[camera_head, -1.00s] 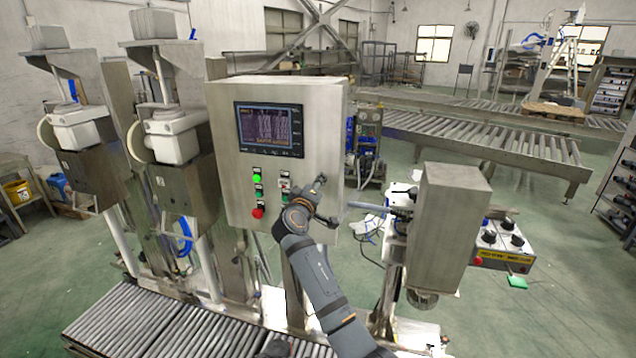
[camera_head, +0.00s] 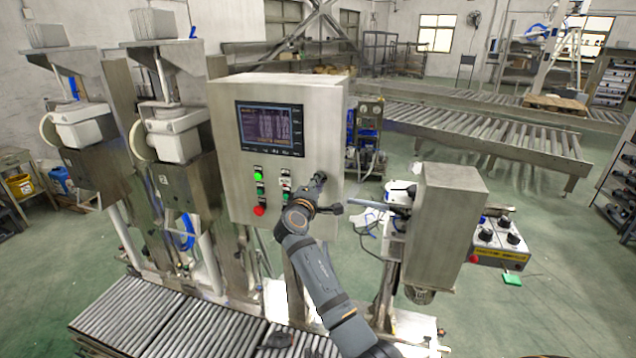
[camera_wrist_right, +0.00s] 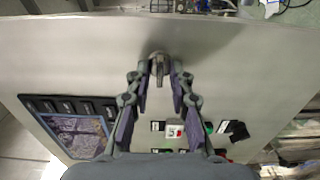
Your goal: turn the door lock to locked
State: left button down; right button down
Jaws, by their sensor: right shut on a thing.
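A steel control cabinet (camera_head: 224,197) stands in the middle of the head view. Its door lock, a small metal knob (camera_wrist_right: 158,66), shows in the right wrist view near the door's edge. My right gripper (camera_wrist_right: 160,73) has a finger on each side of the knob and is shut on it. In the head view my right gripper (camera_head: 319,182) is at the right part of the cabinet front and hides the lock there. I cannot tell the lock's exact angle. My left gripper is not in view.
The cabinet front carries a screen (camera_head: 270,129), a green lit button (camera_head: 258,176) and a red button (camera_head: 259,211), left of my gripper. A steel box (camera_head: 450,225) stands close to the right of my arm. Roller conveyors (camera_head: 150,318) run below.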

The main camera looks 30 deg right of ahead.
dwell(0.3)
jog(key=c, duration=1.5)
grip_release()
jog(key=v, duration=0.7)
jog(key=shift+s+a, duration=0.2)
jog(key=shift+d+f, duration=0.1)
